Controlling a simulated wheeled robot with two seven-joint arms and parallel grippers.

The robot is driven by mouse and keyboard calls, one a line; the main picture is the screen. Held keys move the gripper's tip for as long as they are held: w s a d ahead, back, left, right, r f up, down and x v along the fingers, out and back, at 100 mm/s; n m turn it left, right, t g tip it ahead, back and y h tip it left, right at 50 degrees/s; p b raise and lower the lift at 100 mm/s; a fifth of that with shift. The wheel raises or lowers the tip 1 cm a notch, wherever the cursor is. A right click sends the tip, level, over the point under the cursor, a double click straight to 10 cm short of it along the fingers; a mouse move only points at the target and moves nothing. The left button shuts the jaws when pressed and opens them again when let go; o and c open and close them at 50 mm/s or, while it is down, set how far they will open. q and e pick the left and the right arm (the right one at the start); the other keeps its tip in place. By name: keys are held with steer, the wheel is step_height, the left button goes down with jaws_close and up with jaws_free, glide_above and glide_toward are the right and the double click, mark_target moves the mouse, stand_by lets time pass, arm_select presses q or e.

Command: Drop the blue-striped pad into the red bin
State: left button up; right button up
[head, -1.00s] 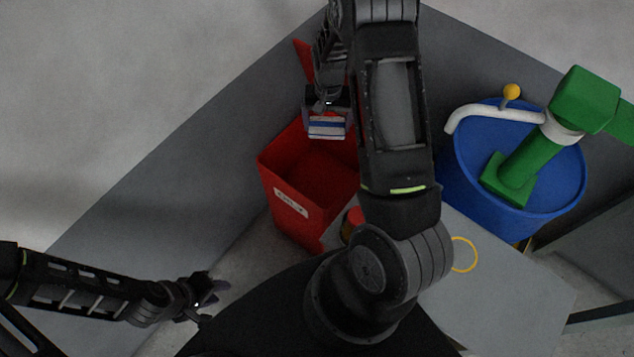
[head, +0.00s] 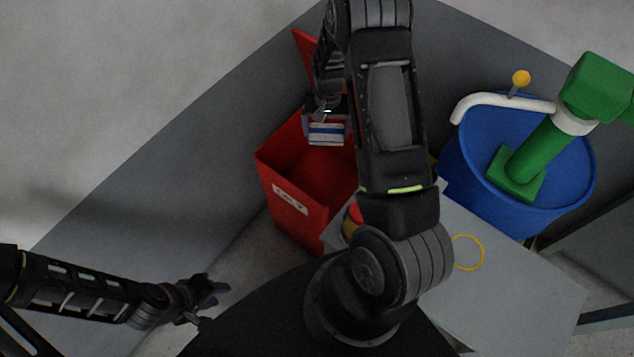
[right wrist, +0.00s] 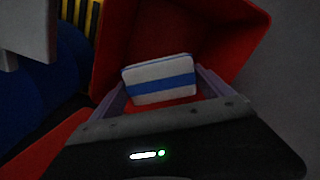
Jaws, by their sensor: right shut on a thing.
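The blue-striped pad (head: 326,133) is white with a blue band and hangs at the fingers of my right gripper (head: 326,117) over the open red bin (head: 292,207). In the right wrist view the pad (right wrist: 159,79) sits between the two fingers of the right gripper (right wrist: 156,92), which is shut on it. Red inner walls of the bin (right wrist: 215,35) show behind and around the pad there. My left gripper (head: 212,291) is low at the left, away from the bin; its fingers look parted and nothing shows between them.
A blue drum (head: 520,190) with a green hand pump (head: 540,150) and white spout stands at the right. A grey table (head: 510,285) with a yellow ring (head: 468,253) is in front of it. A grey wall (head: 190,140) runs behind the bin.

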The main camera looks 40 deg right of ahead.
steer(key=o, duration=1.1)
steer(key=shift+c, duration=0.2)
steer(key=shift+r, duration=0.15)
step_height(320, 180, up, 8)
steer(key=shift+f, duration=0.2)
steer(key=shift+f, duration=0.1)
